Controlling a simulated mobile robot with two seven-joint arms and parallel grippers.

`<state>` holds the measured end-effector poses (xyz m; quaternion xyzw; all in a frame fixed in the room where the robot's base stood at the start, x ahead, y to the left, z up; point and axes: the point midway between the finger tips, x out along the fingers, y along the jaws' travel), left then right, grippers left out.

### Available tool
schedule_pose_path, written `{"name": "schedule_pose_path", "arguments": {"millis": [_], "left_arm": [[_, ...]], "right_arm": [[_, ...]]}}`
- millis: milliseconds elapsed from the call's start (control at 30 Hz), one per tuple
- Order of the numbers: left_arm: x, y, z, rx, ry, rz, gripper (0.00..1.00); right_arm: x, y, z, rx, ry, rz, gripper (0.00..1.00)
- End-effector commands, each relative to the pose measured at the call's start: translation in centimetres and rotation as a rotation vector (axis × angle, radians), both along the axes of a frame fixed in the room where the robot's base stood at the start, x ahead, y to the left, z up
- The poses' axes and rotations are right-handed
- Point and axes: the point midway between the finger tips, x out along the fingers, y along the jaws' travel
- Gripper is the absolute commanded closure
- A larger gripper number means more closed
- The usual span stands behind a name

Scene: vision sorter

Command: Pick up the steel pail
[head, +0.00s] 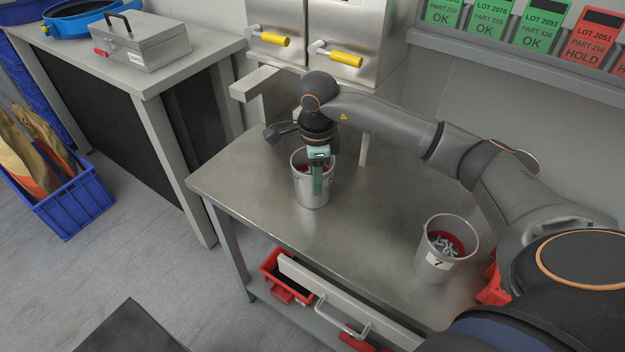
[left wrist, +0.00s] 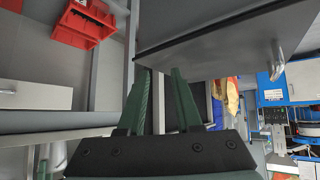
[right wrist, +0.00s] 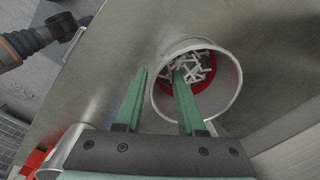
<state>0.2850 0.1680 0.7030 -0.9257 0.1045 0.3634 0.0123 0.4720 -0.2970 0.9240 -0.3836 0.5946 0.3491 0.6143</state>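Two grey steel pails stand upright on the steel bench. One pail (head: 303,190) is near the middle of the bench, under my right gripper (head: 317,186). In the right wrist view this pail (right wrist: 231,95) holds several pale metal pieces on a red bottom. My right gripper (right wrist: 158,75) is open, one finger over the pail's inside and the other outside its wall; contact cannot be told. My left gripper (left wrist: 160,72) is open and empty, away from both pails.
The steel bench (head: 255,195) has bare room around the middle pail. Valves with yellow handles (head: 347,58) are behind. An open drawer (head: 345,305) and red bins are at the front. A grey toolbox (head: 148,45) sits on the left table.

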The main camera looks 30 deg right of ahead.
Motion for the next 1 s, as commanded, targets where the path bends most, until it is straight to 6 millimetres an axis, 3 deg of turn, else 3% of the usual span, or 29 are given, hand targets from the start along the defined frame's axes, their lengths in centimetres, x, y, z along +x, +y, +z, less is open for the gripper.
{"name": "schedule_pose_path", "arguments": {"millis": [300,633,1000], "left_arm": [[0.0,0.0,0.8,0.0,0.0,0.0,0.67],[0.0,0.0,0.8,0.0,0.0,0.0,0.67],[0.0,0.0,0.8,0.0,-0.001,0.0,0.67]], "right_arm": [[-0.3,0.3,-4.3,0.001,0.003,-0.001,0.61],[-0.2,0.3,-5.1,0.001,0.0,0.0,0.61],[-0.2,0.3,-5.0,0.001,0.0,0.0,1.0]]}}
